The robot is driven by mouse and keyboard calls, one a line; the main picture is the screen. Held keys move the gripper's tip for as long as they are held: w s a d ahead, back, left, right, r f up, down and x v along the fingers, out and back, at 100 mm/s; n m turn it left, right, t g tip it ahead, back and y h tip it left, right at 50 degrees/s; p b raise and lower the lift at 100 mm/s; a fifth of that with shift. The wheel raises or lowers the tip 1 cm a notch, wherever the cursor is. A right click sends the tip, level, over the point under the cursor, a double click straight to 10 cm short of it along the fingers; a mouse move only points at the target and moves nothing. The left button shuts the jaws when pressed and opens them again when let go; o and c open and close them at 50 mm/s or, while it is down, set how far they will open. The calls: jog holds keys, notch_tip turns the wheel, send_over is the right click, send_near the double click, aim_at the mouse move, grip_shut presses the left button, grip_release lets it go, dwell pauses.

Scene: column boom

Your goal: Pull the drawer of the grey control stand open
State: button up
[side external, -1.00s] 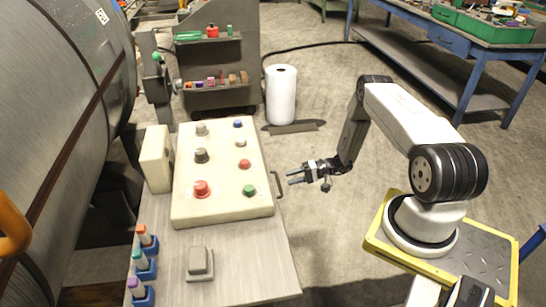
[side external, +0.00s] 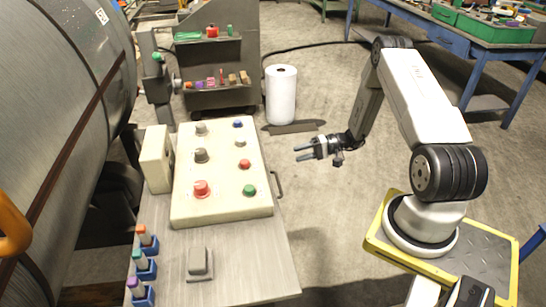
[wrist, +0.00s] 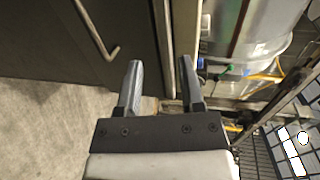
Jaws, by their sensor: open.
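The grey control stand (side external: 245,262) has a cream panel of buttons and knobs on its top. A bent bar handle (side external: 278,186) sticks out from its right side. In the wrist view the handle (wrist: 98,32) crosses a dark flat front at the upper left; the drawer's edges are hard to make out. My gripper (side external: 297,153) is open and empty, right of and above the handle in the side view, apart from it. In the wrist view my gripper's fingers (wrist: 161,64) lie right of the handle, with nothing between them.
A white roll (side external: 281,95) stands on the floor behind the gripper. A grey shelf cart (side external: 213,58) is at the back, and a blue workbench (side external: 455,38) at the back right. The floor between the stand and my base is clear.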

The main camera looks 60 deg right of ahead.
notch_tip(320, 180, up, 19)
dwell(0.9)
jog(key=shift+a, duration=0.1)
jog(key=s+a+f+n+g+h, duration=0.1)
jog(key=s+a+n+g+h, duration=0.1)
jog(key=a, duration=0.5)
jog(key=s+a+f+n+g+h, duration=0.1)
jog(key=s+a+n+g+h, duration=0.2)
jog(key=a, duration=0.5)
jog(key=s+a+f+n+g+h, duration=0.1)
jog(key=s+a+n+g+h, duration=0.2)
jog(key=a+h, duration=0.3)
jog(key=shift+s+a+n, duration=0.4)
jog(key=shift+a+n, duration=0.1)
jog(key=shift+a, duration=0.3)
